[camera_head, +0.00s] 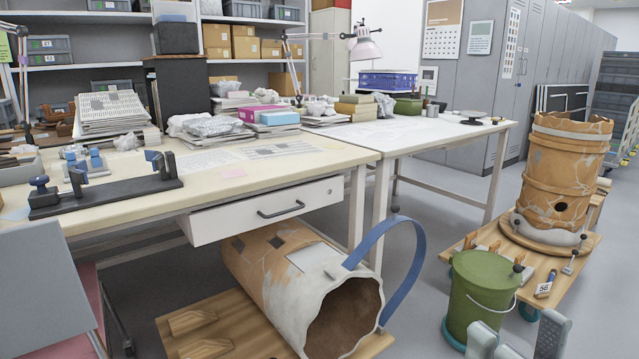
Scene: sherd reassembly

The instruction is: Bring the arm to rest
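My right gripper (518,336) shows at the bottom right edge. Its two grey fingers stand apart with nothing seen between them, so it is open. Its tips overlap the lower part of the green lidded bucket (482,285) in the picture; I cannot tell the distance between them. The rest of that arm is cut off below the frame. My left gripper is not in view.
A large pieced-together jar (265,265) lies on a wooden pallet (215,325), with a blue strap (412,262) at its mouth. Another jar (560,165) stands on a wheeled wooden dolly (590,250). A workbench (290,165) has an open drawer (265,210). Grey floor (425,225) shows between.

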